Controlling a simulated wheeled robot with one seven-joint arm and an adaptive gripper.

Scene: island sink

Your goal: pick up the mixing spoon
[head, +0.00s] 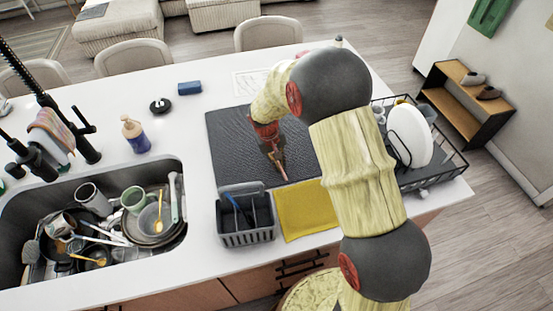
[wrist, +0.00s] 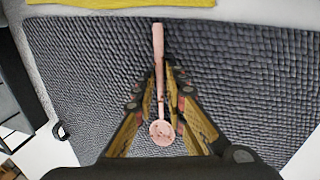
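The mixing spoon (wrist: 161,131) is pinkish and shows in the wrist view, with its round bowl towards me and its handle running away over the dark mat. My gripper (wrist: 161,73) is right at the spoon, with one finger on each side of its handle. The fingertips are close together, but I cannot tell whether they touch or grip the handle. I also cannot tell whether the spoon rests on the mat or is slightly raised. In the head view my gripper (head: 274,157) points down over the dark textured mat (head: 232,148), and my arm hides part of it.
A grey caddy (head: 246,222) and a yellow cloth (head: 306,210) lie in front of the mat. A dish rack (head: 440,160) with plates stands to the right. The sink (head: 20,205) at left is full of dishes. The counter behind the mat is mostly clear.

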